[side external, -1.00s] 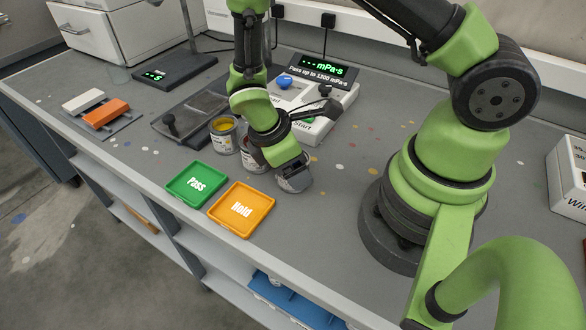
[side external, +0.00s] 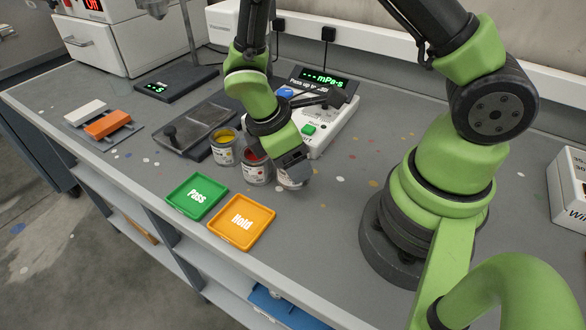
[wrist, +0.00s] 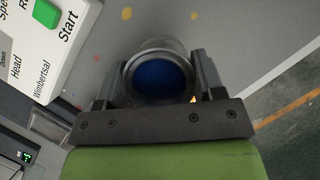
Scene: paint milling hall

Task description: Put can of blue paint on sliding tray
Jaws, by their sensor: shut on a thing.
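My gripper (wrist: 155,95) is shut on a metal can with dark blue paint (wrist: 160,78), one finger on each side of it in the wrist view. In the side view my gripper (side external: 292,168) points down over this can, and only a low part of the can (side external: 290,184) shows. Whether it touches the bench is hard to tell. A dark flat tray with a black knob (side external: 198,131), seemingly the sliding tray, lies further back to the left, apart from the can. No can stands on it.
A can of red paint (side external: 256,172) stands close left of my gripper, and a can of yellow paint (side external: 223,151) beyond it. Green Pass (side external: 197,195) and orange Hold (side external: 241,222) trays lie in front. A white instrument with a green Start button (side external: 308,129) stands behind.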

